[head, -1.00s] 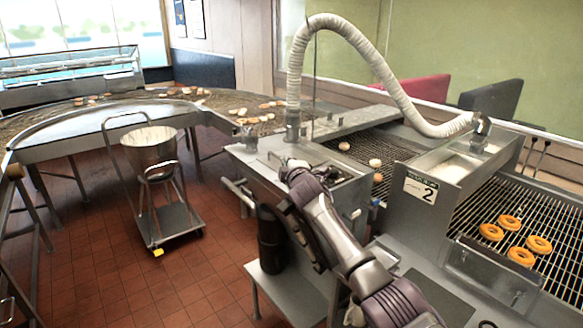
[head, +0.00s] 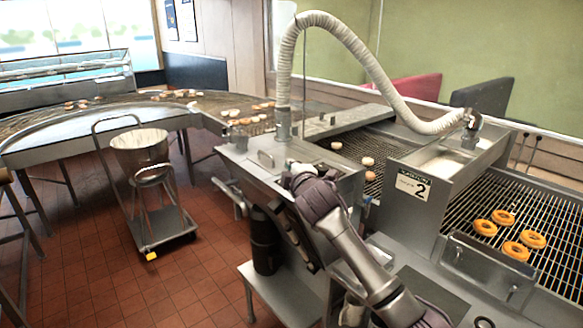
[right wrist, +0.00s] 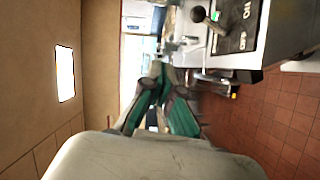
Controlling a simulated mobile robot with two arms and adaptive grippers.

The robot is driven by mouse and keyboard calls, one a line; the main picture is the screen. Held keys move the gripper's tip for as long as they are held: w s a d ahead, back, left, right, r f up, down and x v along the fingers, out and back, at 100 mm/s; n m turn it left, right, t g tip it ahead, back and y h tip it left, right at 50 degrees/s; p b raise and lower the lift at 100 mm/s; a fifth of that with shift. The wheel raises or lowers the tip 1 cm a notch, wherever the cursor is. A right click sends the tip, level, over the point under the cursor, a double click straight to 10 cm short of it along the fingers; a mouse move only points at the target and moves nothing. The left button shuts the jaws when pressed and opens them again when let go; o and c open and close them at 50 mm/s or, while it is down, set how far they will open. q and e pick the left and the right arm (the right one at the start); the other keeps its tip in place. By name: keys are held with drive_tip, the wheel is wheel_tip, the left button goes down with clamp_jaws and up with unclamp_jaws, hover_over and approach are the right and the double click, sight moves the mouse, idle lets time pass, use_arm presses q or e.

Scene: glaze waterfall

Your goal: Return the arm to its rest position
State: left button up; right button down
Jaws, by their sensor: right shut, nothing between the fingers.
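My right arm (head: 345,245) comes in from the lower right of the head view, over the grey metal machine. Its far end is beside the machine's left top box; the fingertips are hard to make out there. In the right wrist view my right gripper (right wrist: 160,75) shows its teal-padded fingers together, with nothing held between them. My left arm and gripper are not in view.
A control box (right wrist: 235,30) with a black-knobbed lever is close to the right gripper in the wrist view. A hose (head: 345,35) arches over the machine. Doughnuts (head: 510,232) lie on a rack at right. A cart (head: 160,225) stands on open red floor.

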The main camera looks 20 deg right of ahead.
drive_tip(key=shift+a, duration=0.1)
